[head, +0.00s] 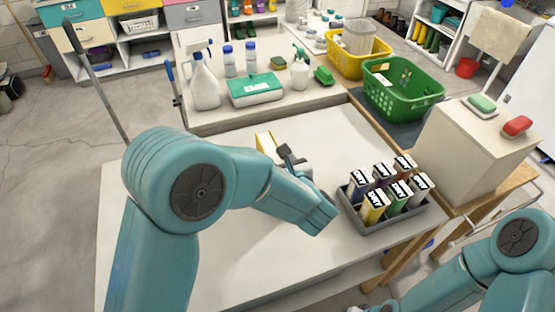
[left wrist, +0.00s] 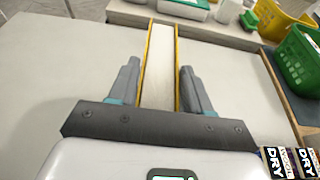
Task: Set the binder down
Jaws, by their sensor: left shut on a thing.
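A yellow binder (head: 265,143) with a pale page block shows just beyond my left gripper (head: 286,153) in the head view, over the white table. My left arm and hand hide part of it. In the left wrist view the binder (left wrist: 160,65) stands edge-on between the two grey fingers of my left gripper (left wrist: 160,88), its pale edge lined with yellow on both sides. The gripper is shut on it. I cannot tell whether the binder's bottom touches the table. My right arm shows at the lower right, but its gripper is out of view.
A grey tray (head: 372,226) of several "DRY" boxes stands to the right. Bottles and a green-lidded container (head: 255,90) stand behind. Green (head: 403,92) and yellow (head: 345,65) baskets and a beige box (head: 462,150) are farther right. The white tabletop (head: 330,140) around the binder is clear.

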